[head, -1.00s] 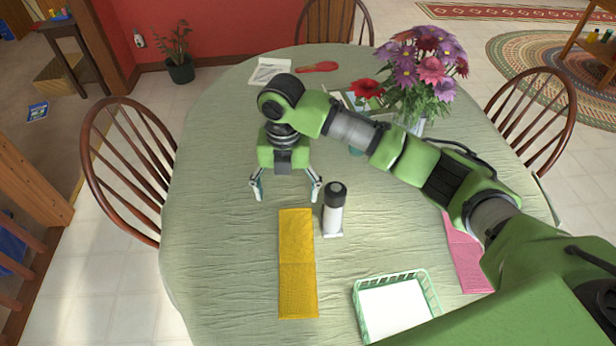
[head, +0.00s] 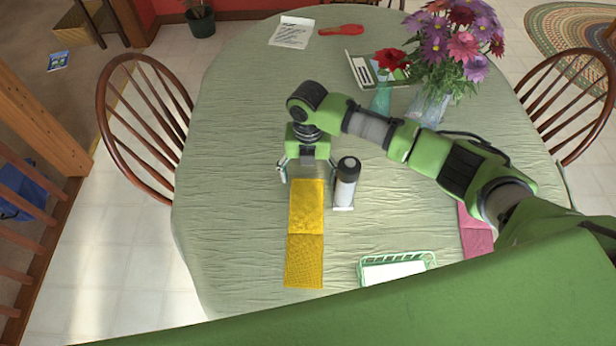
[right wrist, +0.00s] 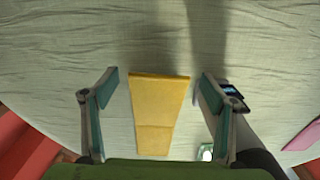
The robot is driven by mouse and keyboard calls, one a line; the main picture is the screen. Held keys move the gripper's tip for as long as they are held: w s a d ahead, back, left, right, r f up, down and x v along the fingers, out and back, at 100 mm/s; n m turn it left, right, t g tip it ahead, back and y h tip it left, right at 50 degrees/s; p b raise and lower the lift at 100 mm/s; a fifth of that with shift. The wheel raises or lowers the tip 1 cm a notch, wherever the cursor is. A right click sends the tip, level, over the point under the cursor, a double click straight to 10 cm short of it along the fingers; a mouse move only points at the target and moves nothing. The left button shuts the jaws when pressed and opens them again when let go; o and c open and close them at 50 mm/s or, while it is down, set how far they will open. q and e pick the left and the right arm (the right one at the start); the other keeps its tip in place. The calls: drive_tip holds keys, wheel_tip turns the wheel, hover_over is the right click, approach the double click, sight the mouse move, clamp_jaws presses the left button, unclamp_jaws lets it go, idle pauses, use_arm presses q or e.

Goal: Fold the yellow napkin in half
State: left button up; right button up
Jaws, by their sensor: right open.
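The yellow napkin (head: 306,210) lies flat on the table as a long strip, with a crease across its middle. My right gripper (head: 308,174) is open and empty, pointing down at the napkin's far short end. One finger is on each side of the napkin's width. In the right wrist view the napkin (right wrist: 158,105) shows between the two spread fingers (right wrist: 160,85), apart from both. I cannot tell the exact height of the fingertips above the cloth. My left gripper is not in view.
A white bottle with a dark cap (head: 345,190) stands close to the right finger. A green basket (head: 432,262) is at the near right, a pink napkin (head: 476,238) at the right. A flower vase (head: 428,105) stands farther back. The table left of the napkin is clear.

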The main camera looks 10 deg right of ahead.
drive_tip(key=shift+f, duration=1.15)
drive_tip(key=c, duration=0.7)
drive_tip(key=shift+c, duration=0.2)
